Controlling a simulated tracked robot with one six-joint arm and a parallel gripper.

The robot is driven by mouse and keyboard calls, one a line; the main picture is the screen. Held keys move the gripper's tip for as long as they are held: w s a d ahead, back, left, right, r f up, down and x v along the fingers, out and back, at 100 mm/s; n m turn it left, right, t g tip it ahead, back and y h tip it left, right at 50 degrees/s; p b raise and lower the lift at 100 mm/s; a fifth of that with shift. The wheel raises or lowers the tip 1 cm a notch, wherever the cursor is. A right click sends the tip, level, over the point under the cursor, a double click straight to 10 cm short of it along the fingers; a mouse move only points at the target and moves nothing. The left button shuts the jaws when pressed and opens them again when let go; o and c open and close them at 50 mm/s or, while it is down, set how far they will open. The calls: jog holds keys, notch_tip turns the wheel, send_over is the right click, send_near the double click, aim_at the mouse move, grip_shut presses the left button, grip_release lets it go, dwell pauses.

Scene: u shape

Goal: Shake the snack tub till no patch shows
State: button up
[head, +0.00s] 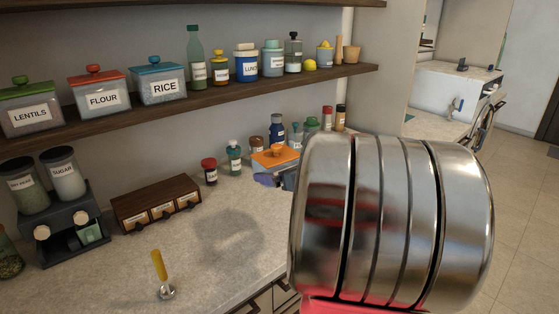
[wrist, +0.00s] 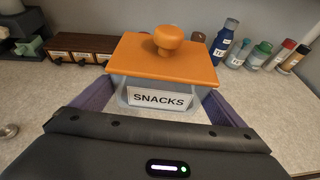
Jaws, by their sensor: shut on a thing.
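The snack tub (wrist: 161,91) has an orange lid with a round knob, a pale body and a white SNACKS label. It looks upright in the wrist view. It also shows in the head view (head: 275,157), partly hidden behind my arm. My gripper (wrist: 160,100) is shut on the tub, with one purple finger along each side. I see no patch on the side facing the wrist camera; the far side and contents are hidden. I cannot tell whether the tub's base touches the counter.
Jars and bottles (wrist: 264,53) stand behind the tub to the right. A small brown drawer box (head: 158,203) and a dark dispenser (head: 68,222) stand at the left. A loaded shelf (head: 200,104) runs above.

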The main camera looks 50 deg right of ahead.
aim_at(281, 158)
jog(key=shift+f, duration=0.65)
jog(key=shift+r, duration=3.75)
notch_tip(281, 158, down, 8)
jog(key=shift+r, duration=0.35)
jog(key=shift+f, duration=0.1)
